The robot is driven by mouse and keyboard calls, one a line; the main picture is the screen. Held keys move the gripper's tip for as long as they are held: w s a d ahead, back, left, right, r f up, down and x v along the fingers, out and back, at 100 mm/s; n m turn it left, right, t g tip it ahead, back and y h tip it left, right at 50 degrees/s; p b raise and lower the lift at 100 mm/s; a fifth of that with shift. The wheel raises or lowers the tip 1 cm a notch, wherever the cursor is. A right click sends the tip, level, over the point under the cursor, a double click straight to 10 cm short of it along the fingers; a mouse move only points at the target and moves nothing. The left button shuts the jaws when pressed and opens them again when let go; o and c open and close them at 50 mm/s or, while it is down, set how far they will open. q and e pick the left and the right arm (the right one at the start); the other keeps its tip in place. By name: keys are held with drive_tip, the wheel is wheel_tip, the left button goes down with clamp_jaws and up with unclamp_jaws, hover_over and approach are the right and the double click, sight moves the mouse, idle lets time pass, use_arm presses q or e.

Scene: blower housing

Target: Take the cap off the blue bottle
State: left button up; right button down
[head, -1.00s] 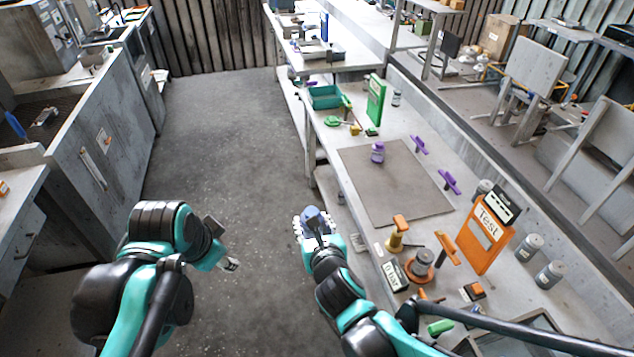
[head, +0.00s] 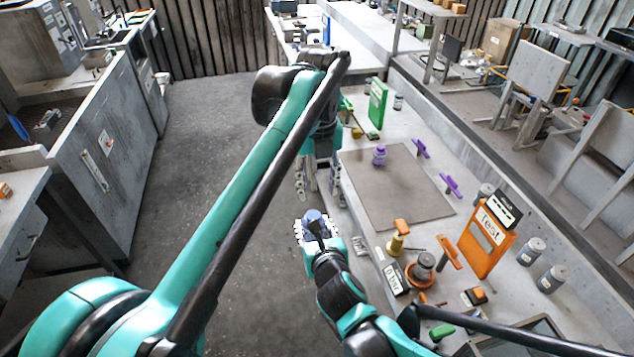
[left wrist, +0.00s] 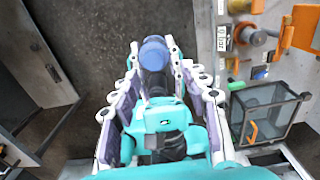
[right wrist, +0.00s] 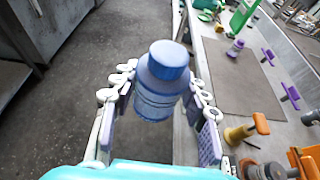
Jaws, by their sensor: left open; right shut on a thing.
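The blue bottle (right wrist: 158,95) is upright between the fingers of my right gripper (right wrist: 160,82), which is shut on it off the bench's left edge. In the head view the cap (head: 314,216) shows just above the right gripper (head: 316,232). My left gripper (head: 318,184) is open and empty, pointing down near the bottle. In the left wrist view the cap (left wrist: 153,52) appears between the open left fingers; the height gap is hard to judge.
The bench (head: 510,262) on the right carries a brown mat (head: 395,195) with a purple bottle (head: 379,156), an orange Test sign (head: 487,240) and several grey jars. A green panel (head: 376,105) stands farther back. The floor (head: 205,140) on the left is clear.

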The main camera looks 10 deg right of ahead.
sight(318, 212)
use_arm(q)
wheel_tip(318, 212, down, 7)
drive_tip(key=shift+f, duration=0.2)
drive_tip(key=shift+d, duration=0.1)
drive_tip(key=shift+c, duration=0.2)
